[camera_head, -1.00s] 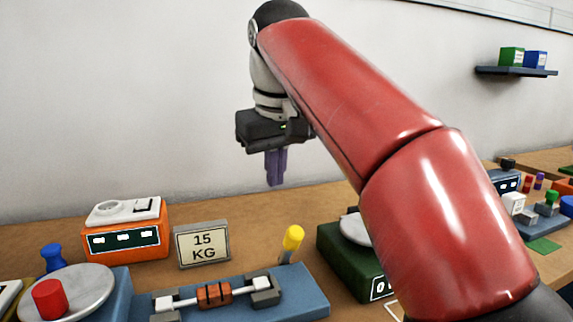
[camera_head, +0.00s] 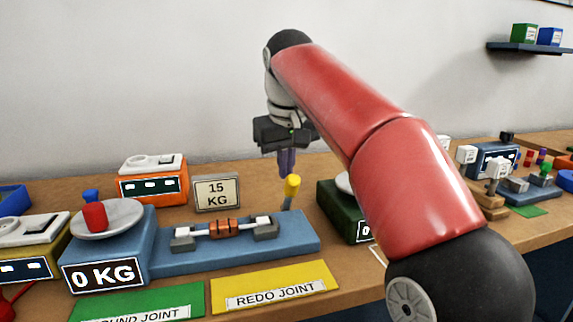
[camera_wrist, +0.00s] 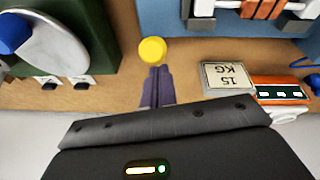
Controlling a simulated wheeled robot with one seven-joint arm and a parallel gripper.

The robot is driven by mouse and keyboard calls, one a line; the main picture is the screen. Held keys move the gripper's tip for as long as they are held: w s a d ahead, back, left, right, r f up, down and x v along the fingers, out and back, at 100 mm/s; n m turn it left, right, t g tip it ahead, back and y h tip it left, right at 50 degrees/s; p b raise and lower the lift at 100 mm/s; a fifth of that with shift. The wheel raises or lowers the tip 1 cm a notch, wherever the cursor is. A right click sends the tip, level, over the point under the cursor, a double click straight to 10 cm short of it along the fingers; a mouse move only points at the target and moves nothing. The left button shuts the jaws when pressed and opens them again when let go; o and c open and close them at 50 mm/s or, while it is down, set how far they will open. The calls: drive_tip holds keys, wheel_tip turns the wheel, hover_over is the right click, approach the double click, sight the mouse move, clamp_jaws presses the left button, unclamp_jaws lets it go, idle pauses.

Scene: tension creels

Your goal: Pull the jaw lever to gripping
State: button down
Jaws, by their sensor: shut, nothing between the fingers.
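The jaw lever has a yellow knob (camera_head: 292,184) on a grey stem and stands tilted at the right back of a blue test bench (camera_head: 300,238). The bench carries a brown-red splice piece (camera_head: 223,229) on a white rod between grey jaws. My gripper (camera_head: 286,170) points down with its purple fingers closed and empty, just behind and above the knob. In the wrist view the yellow knob (camera_wrist: 152,50) shows just beyond the fingertips (camera_wrist: 157,72). I cannot tell whether the fingers touch the knob.
A 15 KG sign (camera_head: 216,192) and an orange meter box (camera_head: 152,180) stand behind the bench. A dark green scale (camera_head: 343,212) is close on the right. A yellow REDO JOINT mat (camera_head: 275,287) and a green mat (camera_head: 150,303) lie in front.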

drive_tip(key=s+f+t+b, duration=0.1)
drive_tip(key=b, duration=0.2)
drive_tip(key=shift+d, duration=0.15)
drive_tip(key=shift+s+r+t+b, duration=0.2)
drive_tip(key=shift+s+t+b, duration=0.1)
drive_tip(key=shift+b, duration=0.2)
drive_tip(key=shift+w, duration=0.1)
drive_tip(key=shift+r, duration=0.15)
